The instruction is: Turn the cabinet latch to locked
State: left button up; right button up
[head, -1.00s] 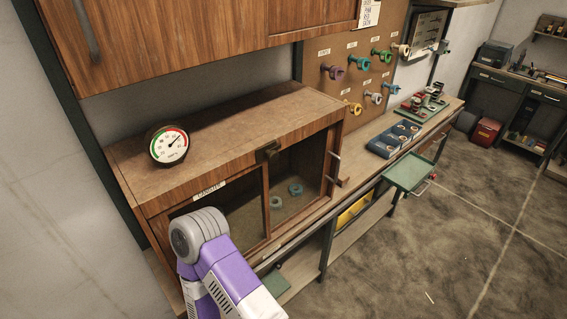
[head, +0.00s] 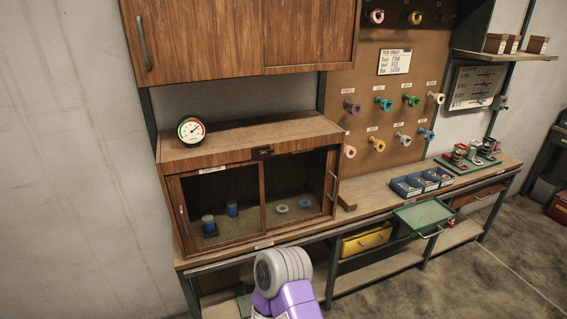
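The wooden cabinet (head: 249,133) stands on the bench at the left of the head view, with its front facing me. The small dark latch (head: 262,153) sits at the middle of its top front edge. It is too small to tell which way the latch is turned. A purple and grey link of my own arm rises at the bottom, below the cabinet. Neither of my grippers is in view.
A round gauge (head: 191,130) stands on the cabinet top. A wall cupboard (head: 215,45) hangs above. Right of the cabinet are a pegboard (head: 350,110) with coloured spools, a blue tray (head: 407,193) and a pulled-out green drawer (head: 425,214). Floor is open at lower right.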

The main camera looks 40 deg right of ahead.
aim_at(263, 155)
jog(key=z, duration=1.25)
